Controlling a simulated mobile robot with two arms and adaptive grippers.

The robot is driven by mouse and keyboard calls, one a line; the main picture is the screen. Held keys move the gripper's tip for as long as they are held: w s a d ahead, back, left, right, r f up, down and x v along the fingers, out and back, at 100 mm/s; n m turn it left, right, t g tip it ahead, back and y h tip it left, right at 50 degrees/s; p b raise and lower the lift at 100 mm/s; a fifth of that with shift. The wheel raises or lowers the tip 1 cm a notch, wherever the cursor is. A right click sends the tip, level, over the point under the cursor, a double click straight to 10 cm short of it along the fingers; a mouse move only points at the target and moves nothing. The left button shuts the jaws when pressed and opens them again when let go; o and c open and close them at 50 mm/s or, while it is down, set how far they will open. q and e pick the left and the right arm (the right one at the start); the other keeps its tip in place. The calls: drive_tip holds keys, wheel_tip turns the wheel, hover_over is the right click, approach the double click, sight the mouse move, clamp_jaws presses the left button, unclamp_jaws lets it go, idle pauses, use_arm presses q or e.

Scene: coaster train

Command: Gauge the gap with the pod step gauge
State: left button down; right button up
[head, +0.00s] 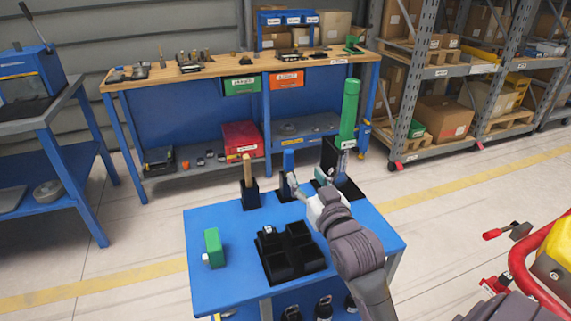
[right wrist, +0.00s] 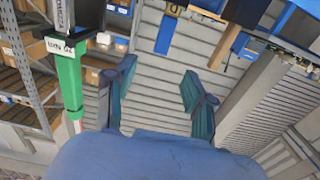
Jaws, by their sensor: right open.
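A blue table (head: 228,285) stands in front of me. Along its back edge, black holders carry a wooden-handled tool (head: 248,170), a blue-handled tool (head: 289,160) and a tall green tool (head: 349,108) with a white label. The green tool also shows at the left of the right wrist view (right wrist: 68,80). The label is too small to read, and I cannot tell which tool is the pod step gauge. My right gripper (head: 306,180) is open and empty, close to the blue and green tools; its spread fingers show in the right wrist view (right wrist: 160,75). The gap is not identifiable.
A black divided tray (head: 290,254) and a green block (head: 213,247) sit on the blue table. A wooden-topped workbench (head: 225,72) stands behind, with shelving (head: 424,75) at the right. A red and yellow structure (head: 552,262) is at the right edge.

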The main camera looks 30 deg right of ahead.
sight(290, 159)
drive_tip(key=x, duration=0.6)
drive_tip(key=shift+w, duration=0.25)
drive_tip(key=shift+p+x, duration=0.3)
drive_tip(key=shift+x, duration=0.45)
drive_tip(key=x, duration=0.3)
drive_tip(key=shift+w+f, duration=0.25)
drive_tip(key=shift+f, duration=0.15)
drive_tip(key=shift+w, duration=0.15)
drive_tip(key=shift+c, duration=0.8)
use_arm(q)
drive_tip(key=shift+s+a+r, duration=0.1)
drive_tip(key=shift+s+r, duration=0.1)
drive_tip(key=shift+s, duration=0.4)
drive_tip(key=shift+s+a+r, duration=0.1)
drive_tip(key=shift+s+r, duration=0.1)
drive_tip(key=shift+s, duration=0.4)
use_arm(e)
clamp_jaws()
